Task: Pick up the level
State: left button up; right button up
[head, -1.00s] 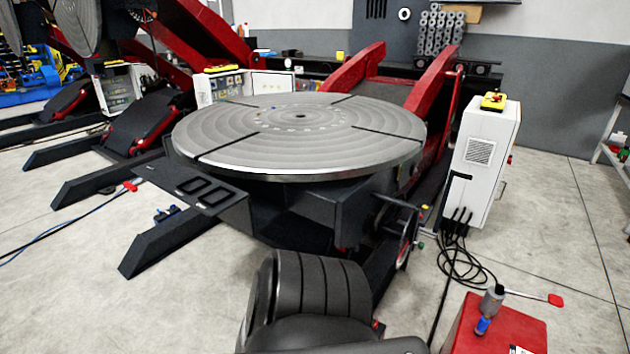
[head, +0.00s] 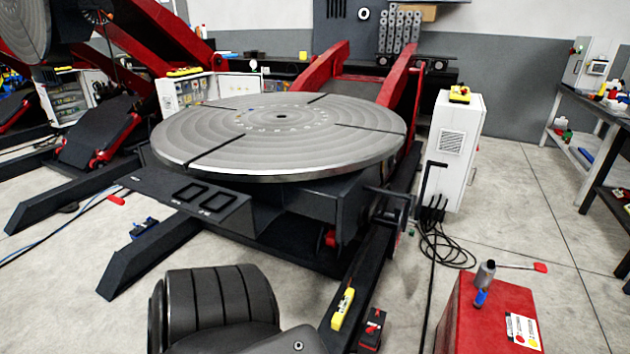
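A small yellow block (head: 343,308), which looks like the level, lies lengthwise on the dark beam of the positioner's frame at the bottom middle. Its face details are too small to read. The positioner's round grey table (head: 285,140) stands flat behind it. Neither of my grippers is in view. A dark ribbed part at the bottom looks like a link of my own arm, left of the yellow block.
A black and red item (head: 371,328) sits just right of the yellow block. A red box (head: 490,318) with a bottle-like tool (head: 483,283) on it stands at lower right. A white cabinet (head: 455,150) trails black cables. A workbench (head: 600,120) is at far right; open floor lies before it.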

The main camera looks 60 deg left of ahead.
aim_at(339, 318)
jog(key=u, duration=1.15)
